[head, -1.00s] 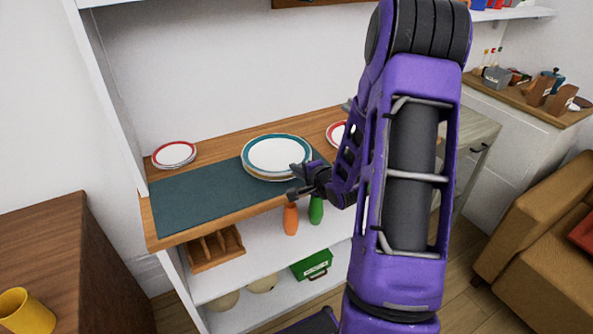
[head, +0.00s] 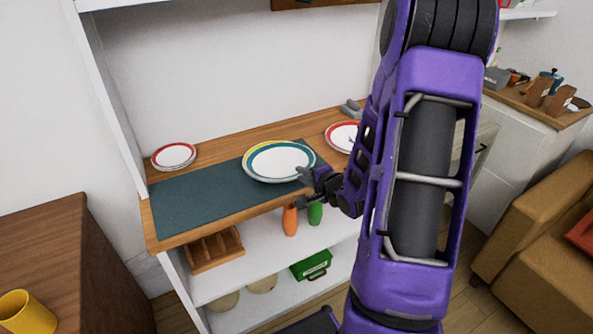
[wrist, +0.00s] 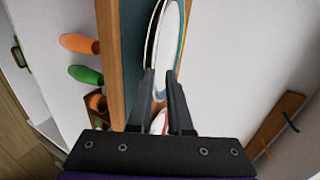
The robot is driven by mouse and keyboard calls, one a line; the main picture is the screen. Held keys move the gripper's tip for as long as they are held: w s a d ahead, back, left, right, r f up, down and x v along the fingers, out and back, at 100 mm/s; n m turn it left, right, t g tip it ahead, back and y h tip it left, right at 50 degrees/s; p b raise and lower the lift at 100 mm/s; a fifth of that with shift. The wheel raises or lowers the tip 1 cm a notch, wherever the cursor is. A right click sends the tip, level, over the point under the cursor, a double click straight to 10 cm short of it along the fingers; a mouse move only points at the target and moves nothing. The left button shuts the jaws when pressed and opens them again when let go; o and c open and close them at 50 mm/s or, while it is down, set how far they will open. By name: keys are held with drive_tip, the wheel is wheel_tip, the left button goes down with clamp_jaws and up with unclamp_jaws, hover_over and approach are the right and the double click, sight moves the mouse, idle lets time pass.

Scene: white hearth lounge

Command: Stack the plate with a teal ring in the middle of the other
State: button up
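The plate with a teal ring (head: 279,161) lies above the other plate, which has a yellow ring (head: 249,158). The upper plate is offset toward the front right, so the yellow rim shows along the back and left. My gripper (head: 303,186) is at the front right of the teal-ringed plate, with its fingers around the near rim. In the wrist view my gripper (wrist: 159,76) has one finger on each side of the rim of the teal-ringed plate (wrist: 174,36). I cannot tell whether the two plates touch.
A dark mat (head: 200,198) covers part of the wooden shelf top (head: 222,143). Red-rimmed plates stand at the left (head: 173,156) and right (head: 343,135). Orange (head: 290,220) and green (head: 315,214) bottles stand on the shelf below.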

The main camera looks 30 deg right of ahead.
drive_tip(key=p+v, duration=0.1)
drive_tip(key=v, duration=0.6)
drive_tip(key=shift+s+r, duration=0.15)
drive_tip(key=shift+s, duration=0.15)
